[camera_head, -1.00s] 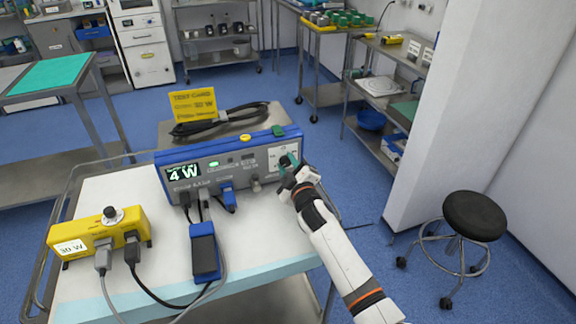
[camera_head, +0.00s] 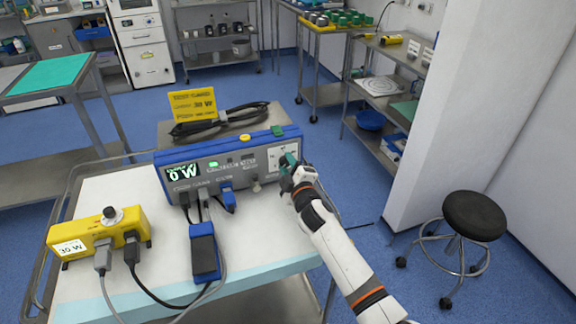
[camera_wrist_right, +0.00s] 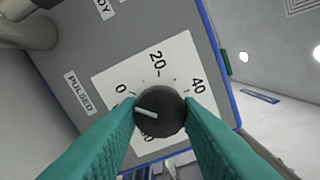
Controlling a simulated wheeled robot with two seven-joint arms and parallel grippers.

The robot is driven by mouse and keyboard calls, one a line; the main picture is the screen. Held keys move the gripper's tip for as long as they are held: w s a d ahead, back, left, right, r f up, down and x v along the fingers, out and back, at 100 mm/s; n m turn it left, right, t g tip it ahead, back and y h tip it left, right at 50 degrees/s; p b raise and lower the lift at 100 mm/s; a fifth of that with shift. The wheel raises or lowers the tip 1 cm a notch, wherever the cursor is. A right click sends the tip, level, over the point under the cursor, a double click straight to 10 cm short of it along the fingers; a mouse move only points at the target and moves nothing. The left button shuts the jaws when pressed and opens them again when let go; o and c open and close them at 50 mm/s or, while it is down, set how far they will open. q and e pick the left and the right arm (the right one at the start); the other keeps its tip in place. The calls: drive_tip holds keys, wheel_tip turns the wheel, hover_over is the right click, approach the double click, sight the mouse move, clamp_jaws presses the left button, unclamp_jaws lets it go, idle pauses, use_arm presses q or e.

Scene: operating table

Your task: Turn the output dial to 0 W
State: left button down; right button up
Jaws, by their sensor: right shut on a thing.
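The output dial (camera_wrist_right: 160,111) is a round black knob on a white scale plate, seen in the right wrist view. Its white pointer line lies toward the left, near the 0 mark. My right gripper (camera_wrist_right: 160,113) has its two green fingers shut on the dial, one on each side. In the head view my right gripper (camera_head: 287,165) is at the right end of the front panel of the blue and grey generator (camera_head: 215,172) and hides the dial. The generator's display (camera_head: 184,173) reads 0 W. My left gripper is not in view.
A yellow box (camera_head: 98,236) marked 30 W with a knob on top stands at the left of the cart top (camera_head: 150,205). A blue pedal-like block (camera_head: 204,252) and cables lie in front of the generator.

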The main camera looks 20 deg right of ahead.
drive_tip(key=o, duration=1)
drive_tip(key=s, duration=1.2)
drive_tip(key=shift+d, duration=0.2)
drive_tip(key=shift+s+f, duration=0.1)
drive_tip(key=shift+f, duration=0.05)
